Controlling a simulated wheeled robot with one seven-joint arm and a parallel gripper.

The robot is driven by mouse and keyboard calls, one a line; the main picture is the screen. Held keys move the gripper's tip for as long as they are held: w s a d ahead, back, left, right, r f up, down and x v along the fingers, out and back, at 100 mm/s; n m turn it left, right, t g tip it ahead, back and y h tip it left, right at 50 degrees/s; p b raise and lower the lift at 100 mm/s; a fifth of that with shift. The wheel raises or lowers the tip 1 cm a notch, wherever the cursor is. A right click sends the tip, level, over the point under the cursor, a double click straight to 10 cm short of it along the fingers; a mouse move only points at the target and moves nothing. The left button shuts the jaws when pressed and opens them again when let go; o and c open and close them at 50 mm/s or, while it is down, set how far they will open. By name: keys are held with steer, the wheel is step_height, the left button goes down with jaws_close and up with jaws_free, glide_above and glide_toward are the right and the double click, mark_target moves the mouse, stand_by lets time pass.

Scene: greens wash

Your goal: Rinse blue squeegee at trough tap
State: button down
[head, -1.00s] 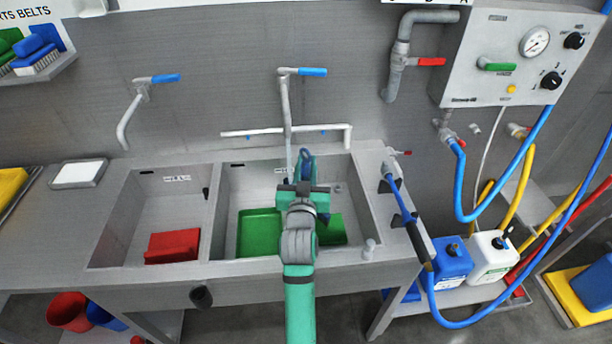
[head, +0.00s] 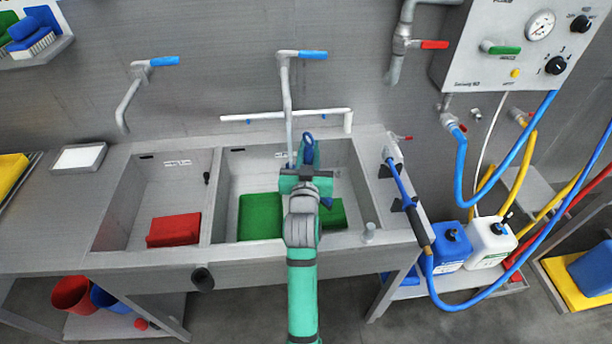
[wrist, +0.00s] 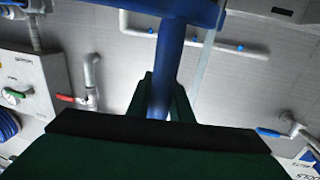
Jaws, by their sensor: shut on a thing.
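My gripper (head: 307,172) is above the right basin (head: 349,180) of the steel trough. It is shut on the blue squeegee (head: 308,149), whose handle (wrist: 168,70) rises between the fingers in the wrist view. The squeegee's wide head crosses the top of that view. The trough tap (head: 285,85), with a blue lever, stands behind the right basin, its pipe ending just left of the squeegee. A pale, clear strip like running water (wrist: 205,65) shows beside the handle in the wrist view. I cannot tell whether it touches the squeegee.
Green items (head: 260,217) lie in the right basin under my arm. A red block (head: 174,230) lies in the left basin, which has its own tap (head: 137,90). A white rail (head: 270,116) runs behind the trough. A blue spray lance (head: 405,190) sits at the right edge.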

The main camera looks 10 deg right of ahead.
mark_target(306, 162)
steer(key=shift+w+a, duration=0.1)
steer(key=shift+a, duration=0.2)
steer(key=shift+s+a, duration=0.2)
steer(key=shift+s, duration=0.35)
steer(key=shift+s+a, duration=0.2)
steer(key=shift+s, duration=1.5)
steer(key=shift+s+a, duration=0.2)
steer(key=shift+s, duration=0.65)
steer(key=shift+s+a, duration=0.2)
steer(key=shift+s, duration=0.65)
steer(key=s+a+r, duration=0.1)
steer(key=s+r, duration=0.3)
steer(key=s, duration=0.1)
steer(key=shift+w, duration=0.1)
steer(key=shift+a, duration=0.1)
